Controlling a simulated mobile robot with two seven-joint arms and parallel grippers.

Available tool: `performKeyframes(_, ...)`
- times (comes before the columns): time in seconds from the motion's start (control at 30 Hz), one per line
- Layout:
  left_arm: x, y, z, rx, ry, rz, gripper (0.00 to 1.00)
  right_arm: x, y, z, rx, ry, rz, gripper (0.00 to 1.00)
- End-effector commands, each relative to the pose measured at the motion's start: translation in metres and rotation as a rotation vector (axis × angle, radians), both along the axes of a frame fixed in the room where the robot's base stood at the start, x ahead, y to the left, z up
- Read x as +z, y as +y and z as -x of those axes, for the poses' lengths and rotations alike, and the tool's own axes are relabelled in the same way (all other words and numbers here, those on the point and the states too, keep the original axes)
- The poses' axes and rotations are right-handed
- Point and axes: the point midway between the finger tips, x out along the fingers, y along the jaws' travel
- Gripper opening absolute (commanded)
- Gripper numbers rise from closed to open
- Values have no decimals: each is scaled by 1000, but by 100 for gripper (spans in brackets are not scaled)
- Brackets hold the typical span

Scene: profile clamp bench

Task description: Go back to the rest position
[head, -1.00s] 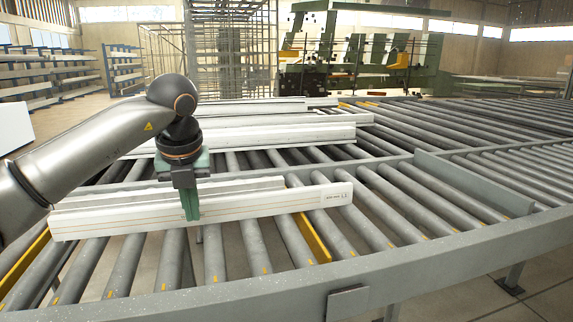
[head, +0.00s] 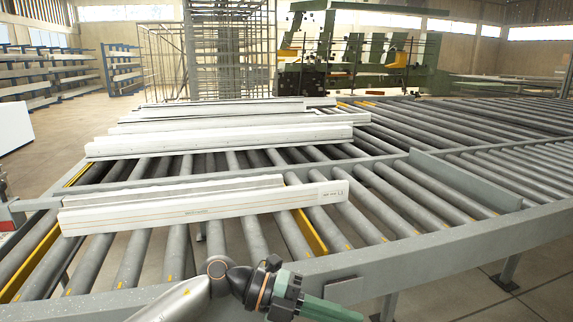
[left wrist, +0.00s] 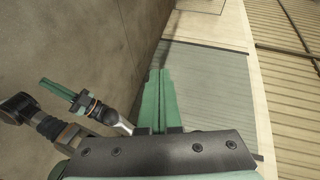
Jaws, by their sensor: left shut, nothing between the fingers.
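The white profile (head: 200,205) lies across the rollers at the front of the conveyor, with nothing holding it. My left gripper (head: 345,312) shows at the bottom of the head view, in front of the conveyor's near rail and apart from the profile. Its green fingers point right. In the left wrist view the left gripper's fingers (left wrist: 160,95) are together and empty. Another gripper of mine, the right one (left wrist: 57,90), shows at the left of that view, small and seen from the side. I cannot tell whether its fingers are apart.
Several more white profiles (head: 220,138) lie farther back on the rollers. The grey near rail (head: 420,258) runs between the left gripper and the rollers. A green machine (head: 350,50) and racks (head: 120,68) stand behind.

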Motion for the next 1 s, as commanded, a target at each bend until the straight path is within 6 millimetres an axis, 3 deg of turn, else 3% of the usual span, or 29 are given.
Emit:
performKeyframes(0.1, 8, -9, 7, 93, 132, 226, 0, 3, 0, 1, -1, 2, 0, 0)
performKeyframes(0.23, 12, -3, 1, 230, 265, 417, 0, 5, 0, 2, 0, 4, 0, 0)
performKeyframes(0.37, 4, 17, -13, 417, 421, 584, 0, 7, 0, 2, 0, 4, 0, 0)
performKeyframes(0.47, -16, 42, -25, 594, 555, 686, 0, 10, 0, 2, 0, 4, 0, 0)
performKeyframes(0.63, -76, 96, -33, 926, 793, 778, 0, 13, 0, 2, 0, 4, 0, 0)
performKeyframes(0.77, -140, 141, -19, 1193, 981, 775, 0, 16, 0, 2, 0, 4, 0, 0)
performKeyframes(0.87, -193, 176, 9, 1395, 1129, 731, 0, 18, 0, 2, 0, 4, 0, 0)
performKeyframes(1.0, -261, 218, 66, 1647, 1326, 620, 0, 20, 0, 2, 0, 4, 0, 0)
